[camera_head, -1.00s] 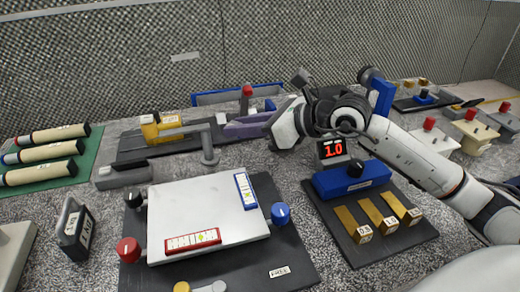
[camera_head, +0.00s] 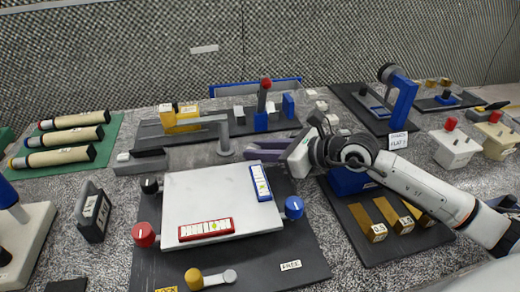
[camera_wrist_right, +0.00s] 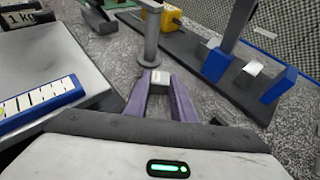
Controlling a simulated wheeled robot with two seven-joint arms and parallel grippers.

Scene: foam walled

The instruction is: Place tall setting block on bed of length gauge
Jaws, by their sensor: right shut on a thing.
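My right gripper (camera_head: 252,151) reaches in from the right, with its purple fingers pointing left, in front of the long dark-based gauge. In the right wrist view its fingers (camera_wrist_right: 161,92) are shut on a small light grey block (camera_wrist_right: 160,77) with a pale top, which I take for the setting block. The head view hardly shows this block. The length gauge appears to be the dark bed (camera_head: 150,131) with a yellow head (camera_head: 180,118), blue blocks and a red-tipped lever (camera_head: 265,92). The bed also shows in the right wrist view (camera_wrist_right: 188,60). My left gripper is not in view.
A grey post (camera_head: 224,140) with a sideways arm stands close beyond my fingertips. A white plate (camera_head: 215,200) on a dark base lies in front. Small pale blocks (camera_head: 320,105) lie right of the gauge. A blue-headed stand (camera_head: 402,100) is at the back right.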

